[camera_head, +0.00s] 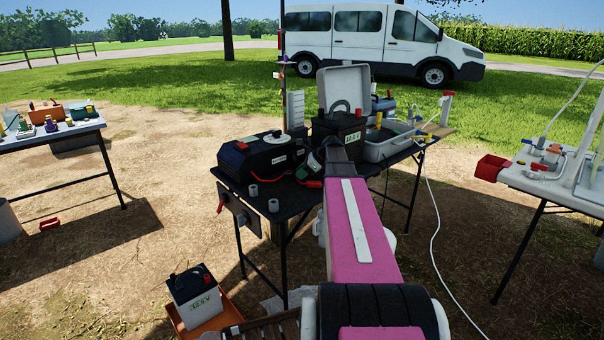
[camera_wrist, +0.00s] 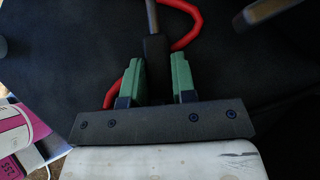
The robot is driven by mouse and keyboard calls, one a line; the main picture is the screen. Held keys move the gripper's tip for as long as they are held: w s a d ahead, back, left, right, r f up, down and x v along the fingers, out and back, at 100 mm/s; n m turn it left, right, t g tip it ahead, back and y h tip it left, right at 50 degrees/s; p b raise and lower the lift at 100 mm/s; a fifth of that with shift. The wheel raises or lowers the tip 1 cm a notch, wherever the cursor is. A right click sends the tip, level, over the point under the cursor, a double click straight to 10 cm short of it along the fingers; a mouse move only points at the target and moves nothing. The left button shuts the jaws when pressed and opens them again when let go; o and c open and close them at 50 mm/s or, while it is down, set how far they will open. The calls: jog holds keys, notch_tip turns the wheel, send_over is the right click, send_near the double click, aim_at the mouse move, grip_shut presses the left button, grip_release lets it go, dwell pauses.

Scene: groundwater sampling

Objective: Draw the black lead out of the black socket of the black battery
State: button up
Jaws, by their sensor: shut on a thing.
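The black battery (camera_head: 349,128) stands on the dark middle table, with a pale label and a red cap on top. My gripper is hidden in the head view behind my own arm, in front of the battery. In the wrist view my gripper (camera_wrist: 157,62) has its green fingers closed on a black plug-like body (camera_wrist: 155,60), which I take to be the black lead's end. A grey rod or cable shows beyond it. A red cable (camera_wrist: 186,38) loops around behind the fingers. I cannot make out the black socket, or whether the plug is seated in it.
A black box (camera_head: 262,158) with a white dial and grey rings stand left on the table (camera_head: 233,188). A handheld meter (camera_head: 308,166) is close by. A grey tray (camera_head: 378,150) stands right. A white battery (camera_head: 194,300) sits in an orange tray below.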

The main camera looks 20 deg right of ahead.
jog(key=o, duration=0.7)
jog(key=shift+s+a+f, duration=0.15)
jog(key=shift+f, duration=0.55)
jog(key=shift+o, duration=1.1)
notch_tip(320, 180, up, 5)
jog(key=shift+a+f, duration=0.1)
jog(key=s+a+r, duration=0.3)
jog(key=a+r, duration=0.4)
jog(key=a, duration=0.3)
jog(key=shift+s+a+r, duration=0.2)
jog(key=shift+a+r, duration=0.1)
